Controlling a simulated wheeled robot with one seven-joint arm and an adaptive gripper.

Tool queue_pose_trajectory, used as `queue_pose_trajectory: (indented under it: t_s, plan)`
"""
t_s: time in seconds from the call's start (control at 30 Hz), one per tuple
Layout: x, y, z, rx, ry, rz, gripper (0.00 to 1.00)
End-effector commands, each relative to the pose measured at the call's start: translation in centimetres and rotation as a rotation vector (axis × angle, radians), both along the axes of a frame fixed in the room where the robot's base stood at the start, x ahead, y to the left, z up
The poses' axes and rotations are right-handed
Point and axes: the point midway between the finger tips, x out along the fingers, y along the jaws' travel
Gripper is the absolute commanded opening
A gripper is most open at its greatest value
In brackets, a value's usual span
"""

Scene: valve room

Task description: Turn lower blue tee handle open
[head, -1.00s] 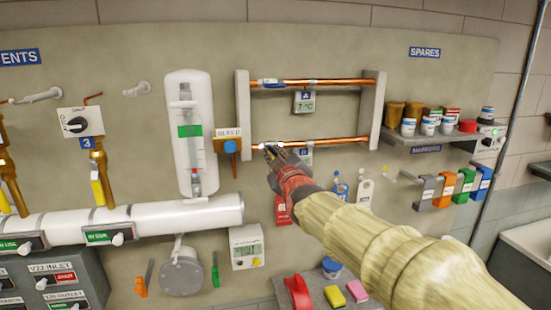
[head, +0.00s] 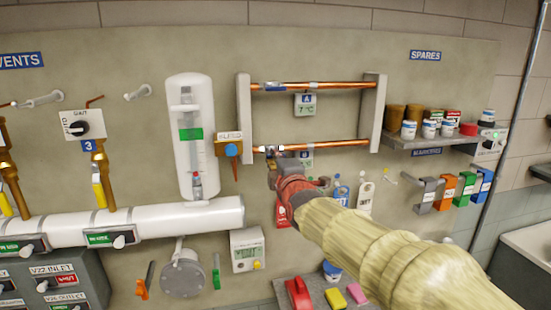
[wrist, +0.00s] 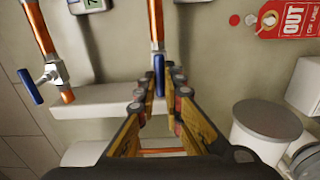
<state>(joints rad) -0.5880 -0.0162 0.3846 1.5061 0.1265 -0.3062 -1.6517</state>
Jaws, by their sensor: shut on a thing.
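The lower copper pipe (head: 335,144) runs across the white-bracketed rack in the head view. Its silvery valve (head: 271,149) is near the left end, with my gripper (head: 276,163) just below it. In the wrist view the lower blue tee handle (wrist: 159,80) shows between the fingertips of my gripper (wrist: 160,88), which is shut on it. The fingers hide part of the handle and its valve body, so its exact angle is hard to tell. The upper blue handle (head: 273,87) lies along the upper pipe (head: 335,85); it also shows at left in the wrist view (wrist: 30,86).
A thermometer marked A (head: 305,104) hangs under the upper pipe. A blue-knobbed valve (head: 231,150) and a white cylinder (head: 189,135) stand left of the rack. A red tag (wrist: 292,20) hangs nearby. A shelf of jars (head: 435,139) is at right.

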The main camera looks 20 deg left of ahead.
Motion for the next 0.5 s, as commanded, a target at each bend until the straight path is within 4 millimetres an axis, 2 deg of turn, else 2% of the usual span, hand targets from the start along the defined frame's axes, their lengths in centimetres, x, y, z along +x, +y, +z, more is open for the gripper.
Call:
queue_pose_trajectory:
  t_s: [0.5]
  plan:
    - [-0.01, 0.04, -0.14, -0.049, -0.029, 0.001, 0.00]
